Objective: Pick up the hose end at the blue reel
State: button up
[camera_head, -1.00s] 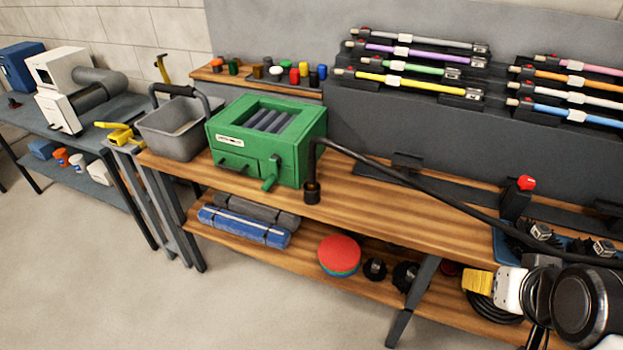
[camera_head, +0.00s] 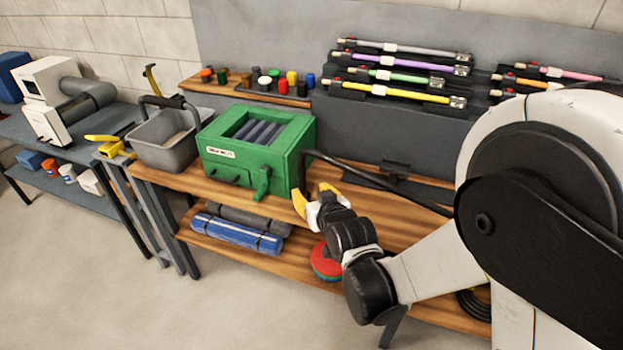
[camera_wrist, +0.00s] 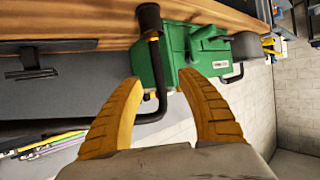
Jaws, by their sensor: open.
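A black hose (camera_head: 380,178) arches from beside the green box (camera_head: 262,150) to the right along the bench. In the wrist view its thick black end (camera_wrist: 149,18) with a brass-coloured band is by the bench edge, next to the green box. My gripper (camera_head: 314,194) is open, its yellow fingers apart with nothing held. In the head view it is by the front right of the green box and covers the hose's lower end. In the wrist view the hose end lies beyond my open fingers (camera_wrist: 162,98). I cannot make out a blue reel.
A grey basket (camera_head: 165,140) stands left of the green box. A blue roll (camera_head: 236,232) and a red disc (camera_head: 325,262) lie on the lower shelf. Coloured brush rods (camera_head: 400,92) hang behind. My arm hides the right of the bench.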

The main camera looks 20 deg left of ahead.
aim_at(303, 183)
jog(key=b+x, duration=0.1)
jog(key=x, duration=0.4)
jog(key=shift+w+a+f+b, duration=0.2)
jog(key=shift+f+b, duration=0.1)
jog(key=shift+b, duration=0.1)
jog(key=b+x, duration=0.1)
jog(key=x, duration=0.1)
jog(key=b+x, duration=0.1)
jog(key=x, duration=0.2)
jog(key=shift+w+d+f+b, duration=0.15)
jog(key=shift+d+f+b, duration=0.05)
jog(key=shift+d+b, duration=0.2)
jog(key=shift+w+a, duration=0.15)
jog(key=shift+r, duration=0.1)
grip_shut()
